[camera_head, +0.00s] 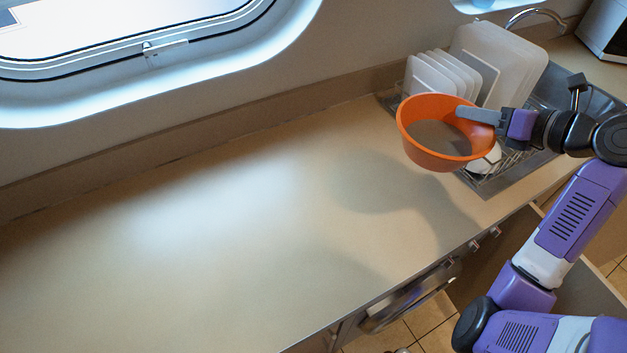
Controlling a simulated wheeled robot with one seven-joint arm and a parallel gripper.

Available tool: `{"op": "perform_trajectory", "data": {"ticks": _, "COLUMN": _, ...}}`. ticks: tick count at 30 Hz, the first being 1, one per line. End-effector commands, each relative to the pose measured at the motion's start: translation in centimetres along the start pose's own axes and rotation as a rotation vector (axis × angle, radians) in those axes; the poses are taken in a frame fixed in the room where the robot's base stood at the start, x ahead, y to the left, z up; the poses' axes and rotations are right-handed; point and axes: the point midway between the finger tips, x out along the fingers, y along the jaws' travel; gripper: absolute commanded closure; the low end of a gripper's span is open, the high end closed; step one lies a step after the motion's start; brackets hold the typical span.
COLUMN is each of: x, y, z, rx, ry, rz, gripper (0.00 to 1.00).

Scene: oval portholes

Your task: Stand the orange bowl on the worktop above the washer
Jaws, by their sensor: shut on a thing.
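The orange bowl (412,142) is in the head view at the right, held in the air above the worktop by the dish rack. My gripper (480,116) is shut on the bowl's right rim. The bowl is nearly upright, with its opening tilted a little toward the camera. A soft shadow lies on the worktop below and to its left. The worktop (200,230) is beige and runs from the left to the sink. Of the washer, I cannot tell it for sure; an appliance front with a handle (410,300) shows under the worktop's front edge.
A dish rack (490,170) with several white plates and boards (500,60) stands right behind the bowl, beside the sink. A tap (535,14) and a white appliance (606,30) are at the far right. The worktop's left and middle are clear. An oval porthole (150,48) is in the wall.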

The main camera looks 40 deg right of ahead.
Motion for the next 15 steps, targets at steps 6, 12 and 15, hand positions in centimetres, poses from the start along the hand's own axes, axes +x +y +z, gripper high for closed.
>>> {"op": "perform_trajectory", "data": {"ticks": 6, "x": 0.1, "y": -0.1, "z": -0.1, "rx": 0.001, "ry": -0.001, "rz": 0.000, "gripper": 1.00}}
{"op": "perform_trajectory", "data": {"ticks": 12, "x": 1.2, "y": -1.0, "z": -2.8, "rx": 0.007, "ry": 0.003, "rz": 0.000, "gripper": 1.00}}
{"op": "perform_trajectory", "data": {"ticks": 15, "x": 2.2, "y": -1.8, "z": -4.8, "rx": 0.007, "ry": 0.002, "rz": 0.001, "gripper": 1.00}}
